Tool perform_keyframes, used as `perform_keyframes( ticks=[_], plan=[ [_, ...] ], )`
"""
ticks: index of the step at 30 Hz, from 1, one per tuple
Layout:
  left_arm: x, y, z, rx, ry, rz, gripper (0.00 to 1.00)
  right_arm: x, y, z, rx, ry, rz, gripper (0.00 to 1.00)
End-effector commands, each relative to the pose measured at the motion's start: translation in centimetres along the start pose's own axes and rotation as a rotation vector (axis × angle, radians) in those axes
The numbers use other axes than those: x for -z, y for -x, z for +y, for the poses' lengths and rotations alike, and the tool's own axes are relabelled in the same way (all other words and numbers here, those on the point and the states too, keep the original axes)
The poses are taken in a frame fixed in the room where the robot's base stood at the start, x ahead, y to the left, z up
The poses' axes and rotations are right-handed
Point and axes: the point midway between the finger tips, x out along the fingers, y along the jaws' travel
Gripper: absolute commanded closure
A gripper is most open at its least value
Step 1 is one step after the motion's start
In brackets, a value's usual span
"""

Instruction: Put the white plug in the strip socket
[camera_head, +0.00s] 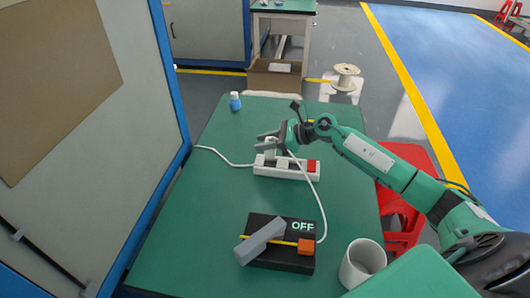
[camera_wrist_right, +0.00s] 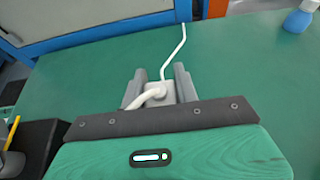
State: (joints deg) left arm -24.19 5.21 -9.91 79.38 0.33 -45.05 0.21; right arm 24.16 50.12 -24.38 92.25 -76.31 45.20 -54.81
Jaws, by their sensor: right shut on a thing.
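The white strip socket (camera_head: 286,171) lies on the green table in the head view, with a red switch at its right end. Its white cord runs off to the left. My right gripper (camera_head: 268,143) is above the strip's left part, shut on the white plug (camera_wrist_right: 157,92), which sits between its fingers in the wrist view. The plug's cable loops over and runs down to the black switch box (camera_head: 263,220). The gripper hides most of the strip in the wrist view, so I cannot tell whether the plug touches a socket hole. My left gripper is not in view.
The black box marked OFF carries a grey lever (camera_head: 260,240) and an orange block (camera_head: 306,247). A white mug (camera_head: 362,262) stands at the near right, a blue bottle (camera_head: 235,102) at the far left. The table's left side is clear, beside a blue-framed panel (camera_head: 165,85).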

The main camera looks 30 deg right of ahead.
Motion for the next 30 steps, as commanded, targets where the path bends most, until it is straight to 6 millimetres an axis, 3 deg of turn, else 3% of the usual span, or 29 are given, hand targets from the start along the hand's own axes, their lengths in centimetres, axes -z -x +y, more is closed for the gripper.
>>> perform_keyframes(
  ticks=[12, 23, 28, 29, 30],
  plan=[
    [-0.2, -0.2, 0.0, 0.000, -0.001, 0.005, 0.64, 4.2, -1.8, 0.0, 0.001, -0.001, -0.001, 0.93],
    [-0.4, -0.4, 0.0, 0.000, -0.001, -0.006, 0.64, 4.4, -1.8, 0.0, 0.001, 0.001, -0.001, 0.93],
    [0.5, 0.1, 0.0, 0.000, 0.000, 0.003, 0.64, 4.5, -1.9, 0.0, 0.001, 0.001, -0.001, 0.93],
    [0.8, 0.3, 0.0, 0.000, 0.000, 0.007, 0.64, 4.5, -1.9, 0.0, 0.000, 0.001, -0.001, 0.68],
    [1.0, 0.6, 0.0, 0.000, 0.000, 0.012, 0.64, 4.5, -1.9, 0.0, 0.000, 0.001, -0.001, 0.60]
  ],
)
